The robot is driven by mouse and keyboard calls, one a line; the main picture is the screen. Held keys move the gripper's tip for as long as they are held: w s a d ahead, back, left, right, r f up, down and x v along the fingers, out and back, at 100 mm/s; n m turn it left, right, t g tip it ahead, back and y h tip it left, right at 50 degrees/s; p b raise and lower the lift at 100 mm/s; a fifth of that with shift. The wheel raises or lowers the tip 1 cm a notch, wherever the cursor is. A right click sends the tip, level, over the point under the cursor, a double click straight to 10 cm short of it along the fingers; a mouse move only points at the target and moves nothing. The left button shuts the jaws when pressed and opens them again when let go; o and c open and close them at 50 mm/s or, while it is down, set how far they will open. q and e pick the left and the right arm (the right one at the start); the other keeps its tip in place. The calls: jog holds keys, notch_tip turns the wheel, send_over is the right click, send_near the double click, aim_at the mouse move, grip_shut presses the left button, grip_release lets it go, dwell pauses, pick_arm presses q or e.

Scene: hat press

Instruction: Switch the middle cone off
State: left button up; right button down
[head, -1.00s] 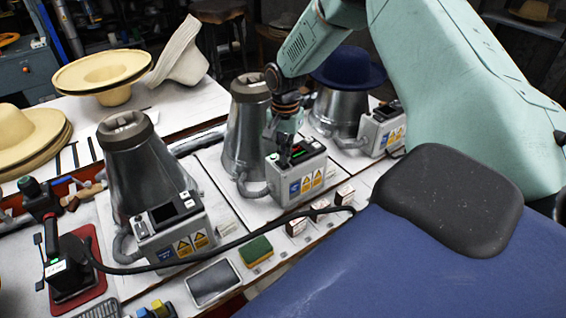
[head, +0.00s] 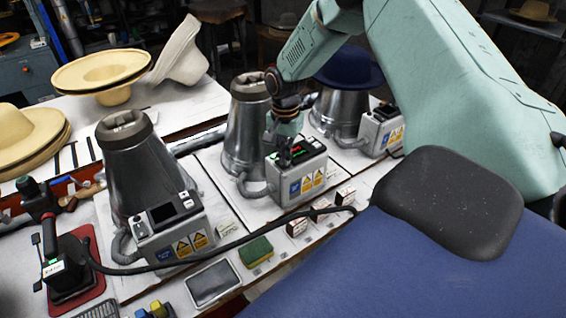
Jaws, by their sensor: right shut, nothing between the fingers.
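The middle cone (head: 246,128) is a grey metal cone standing between two others. Its control box (head: 300,178) sits at its front right, with blue and yellow labels on its front. My right gripper (head: 285,160) is shut and empty, pointing down over the box top. Its fingers hide part of the display and controls. I cannot tell whether the fingertips touch the box. My left gripper is not in view.
The left cone (head: 145,170) and its box (head: 174,225), with a dark screen, stand nearer. The right cone (head: 335,112) carries a blue hat (head: 348,68). A black cable (head: 240,240) crosses in front to an iron (head: 68,262) on a red mat.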

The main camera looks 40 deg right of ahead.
jog(key=shift+s+a+f, duration=0.1)
jog(key=shift+f, duration=0.3)
dwell(0.3)
notch_tip(320, 180, up, 2)
jog(key=shift+r+p, duration=0.1)
jog(key=shift+p, duration=1)
jog(key=shift+r+p, duration=1.45)
jog(key=shift+p, duration=0.05)
jog(key=shift+r, duration=0.4)
jog(key=shift+r+p, duration=0.35)
jog(key=shift+r, duration=0.25)
jog(key=shift+f, duration=0.1)
